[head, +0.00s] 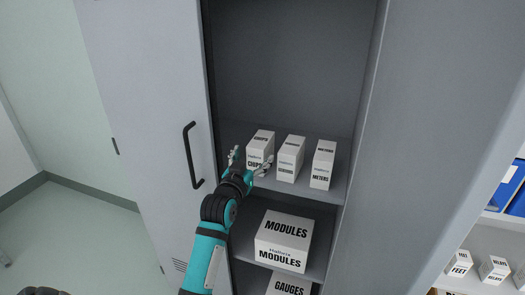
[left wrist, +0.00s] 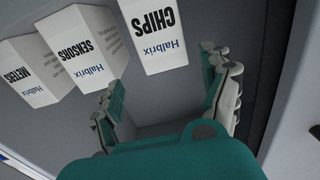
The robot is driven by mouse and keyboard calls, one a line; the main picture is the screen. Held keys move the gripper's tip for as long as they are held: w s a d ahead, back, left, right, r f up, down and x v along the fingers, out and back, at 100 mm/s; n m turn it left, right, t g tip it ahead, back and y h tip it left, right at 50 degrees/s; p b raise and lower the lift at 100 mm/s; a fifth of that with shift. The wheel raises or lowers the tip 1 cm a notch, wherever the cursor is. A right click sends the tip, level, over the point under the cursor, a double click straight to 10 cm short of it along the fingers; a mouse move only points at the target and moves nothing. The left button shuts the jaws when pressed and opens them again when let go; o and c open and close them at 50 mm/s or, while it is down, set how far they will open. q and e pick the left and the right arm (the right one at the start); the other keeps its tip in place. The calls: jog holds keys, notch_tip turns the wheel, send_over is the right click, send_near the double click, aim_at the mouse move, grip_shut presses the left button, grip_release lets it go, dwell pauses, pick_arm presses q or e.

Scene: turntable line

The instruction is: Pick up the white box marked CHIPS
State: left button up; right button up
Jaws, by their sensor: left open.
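The white CHIPS box (head: 259,150) stands upright on the cabinet's upper visible shelf, leftmost in a row of three. In the left wrist view the CHIPS box (left wrist: 160,38) shows its label upside down, ahead of the jaws. My left gripper (head: 252,158) is open at the near side of this box, one finger to its left and one across the lower right of its front. In the left wrist view the open fingers of my left gripper (left wrist: 165,88) have an empty gap between them. I cannot tell whether the fingertips reach past the box's near face. My right gripper is not in view.
The SENSORS box (head: 288,172) and the METERS box (head: 321,177) stand to the right, with narrow gaps. A larger MODULES box (head: 282,243) is on the shelf below, a GAUGES box (head: 287,285) lower still. The cabinet door with its black handle (head: 191,155) stands left.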

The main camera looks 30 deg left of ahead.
aim_at(260, 141)
pick_arm(q)
jog(key=x, duration=0.3)
jog(key=shift+w+a, duration=0.15)
jog(key=shift+w, duration=0.1)
jog(key=shift+w+a+r+p, duration=0.2)
jog(key=shift+w+p, duration=0.1)
jog(key=shift+w, duration=0.15)
jog(key=x, duration=0.3)
jog(key=shift+w+a+p, duration=0.15)
jog(key=shift+a+p, duration=0.2)
jog(key=shift+p, duration=0.05)
jog(key=shift+w+a, duration=0.1)
jog(key=shift+w, duration=0.4)
jog(key=c, duration=1.5)
jog(key=shift+r, duration=0.1)
jog(key=shift+c, duration=0.5)
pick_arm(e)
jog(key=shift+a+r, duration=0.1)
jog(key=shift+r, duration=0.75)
